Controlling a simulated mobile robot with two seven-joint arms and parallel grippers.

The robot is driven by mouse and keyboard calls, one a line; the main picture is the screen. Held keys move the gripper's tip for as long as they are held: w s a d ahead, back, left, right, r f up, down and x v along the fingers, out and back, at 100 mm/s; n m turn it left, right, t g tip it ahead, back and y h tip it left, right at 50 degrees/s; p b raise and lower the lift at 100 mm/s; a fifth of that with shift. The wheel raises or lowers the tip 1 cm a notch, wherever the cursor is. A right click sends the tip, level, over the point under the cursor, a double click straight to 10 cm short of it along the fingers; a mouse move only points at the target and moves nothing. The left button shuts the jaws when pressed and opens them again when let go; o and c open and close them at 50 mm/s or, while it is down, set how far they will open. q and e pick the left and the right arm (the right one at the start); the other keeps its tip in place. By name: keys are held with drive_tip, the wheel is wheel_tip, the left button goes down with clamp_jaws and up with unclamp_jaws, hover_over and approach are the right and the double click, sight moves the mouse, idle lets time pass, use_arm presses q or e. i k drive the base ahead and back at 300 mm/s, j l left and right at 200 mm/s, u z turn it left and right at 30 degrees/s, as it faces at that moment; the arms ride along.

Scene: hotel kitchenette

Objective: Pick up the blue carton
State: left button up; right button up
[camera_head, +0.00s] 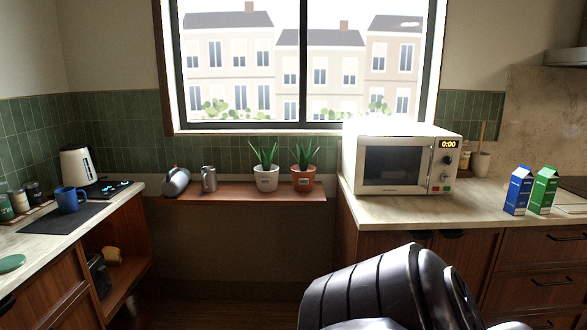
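The blue carton (518,191) stands upright on the right counter, near its front edge. It has a white gabled top. A green carton (542,191) of similar shape stands close beside it on the right. A dark grey, ribbed part of my own arm rises at the bottom centre right, below and to the left of the cartons. No fingertips of either gripper show in this view.
A microwave (404,162) stands on the right counter (450,205), left of the cartons, with bare counter between. A wooden shelf (240,191) under the window holds two potted plants and metal vessels. The left counter (45,224) holds a blue mug (69,200) and white kettle (77,166).

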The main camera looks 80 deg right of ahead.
sight(522, 180)
drive_tip(key=z, duration=3.9)
drive_tip(key=i+z, duration=0.25)
drive_tip(key=i, duration=0.2)
drive_tip(key=i+j+z, duration=0.2)
drive_tip(key=i, duration=0.2)
drive_tip(key=i+z, duration=0.25)
drive_tip(key=i, duration=0.2)
